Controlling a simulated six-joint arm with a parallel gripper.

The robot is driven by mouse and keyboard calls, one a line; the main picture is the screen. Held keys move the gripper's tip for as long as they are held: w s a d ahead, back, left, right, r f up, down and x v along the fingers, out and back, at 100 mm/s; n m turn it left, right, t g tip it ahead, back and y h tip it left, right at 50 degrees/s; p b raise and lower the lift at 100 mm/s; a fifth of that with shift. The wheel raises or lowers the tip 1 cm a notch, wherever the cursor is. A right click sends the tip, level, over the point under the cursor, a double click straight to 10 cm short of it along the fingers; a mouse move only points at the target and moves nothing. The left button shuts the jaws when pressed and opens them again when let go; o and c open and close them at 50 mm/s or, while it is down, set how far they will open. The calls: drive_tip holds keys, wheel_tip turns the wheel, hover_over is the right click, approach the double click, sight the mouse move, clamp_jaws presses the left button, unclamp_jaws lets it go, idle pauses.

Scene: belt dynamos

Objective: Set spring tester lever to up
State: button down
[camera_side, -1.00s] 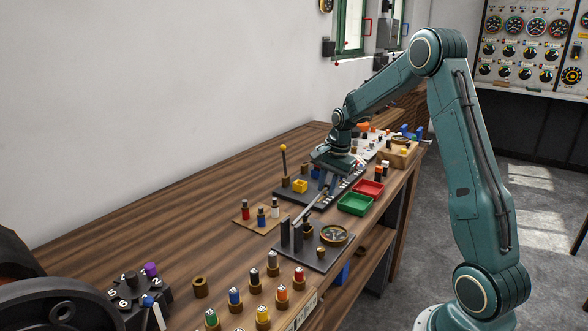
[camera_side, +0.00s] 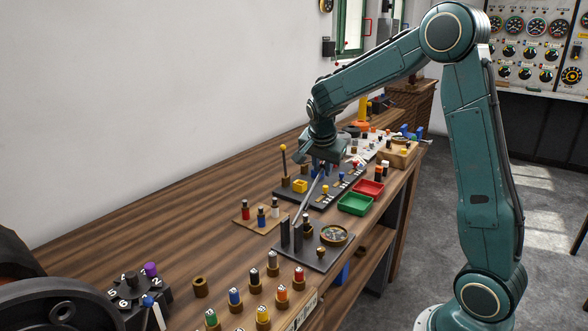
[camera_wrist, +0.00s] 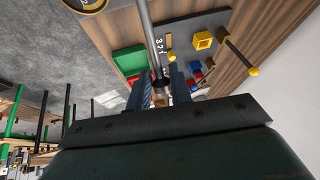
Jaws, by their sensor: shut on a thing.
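The spring tester (camera_side: 318,258) is a dark plate with two dark posts and a round dial (camera_side: 333,235), near the bench's front edge. Its lever (camera_side: 308,204) is a thin grey rod rising steeply from between the posts, tilted toward the back of the bench. In the wrist view the lever (camera_wrist: 149,38) runs down between my fingers and ends in a dark tip. My gripper (camera_side: 321,170) is shut on the lever near its upper end. It also shows in the wrist view (camera_wrist: 163,84), with a blue-grey finger on each side of the rod.
A dark board with a yellow block (camera_side: 300,186) and a tall yellow-tipped pin (camera_side: 283,160) lies just behind. A green tray (camera_side: 355,204) and a red tray (camera_side: 369,188) stand to the right. Several coloured pegs stand in front. Bare bench (camera_side: 150,215) lies to the left.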

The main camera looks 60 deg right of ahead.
drive_tip(key=a+r+n+h, duration=0.1)
drive_tip(key=a+r+h, duration=0.5)
drive_tip(key=a, duration=0.5)
drive_tip(key=shift+a+r+t+h, duration=0.15)
drive_tip(key=shift+r+t+h, duration=0.2)
drive_tip(key=shift+h, duration=0.85)
drive_tip(key=shift+f, duration=0.1)
drive_tip(key=c, duration=1.3)
unclamp_jaws()
drive_tip(key=shift+d+f, duration=0.1)
drive_tip(key=shift+d, duration=0.1)
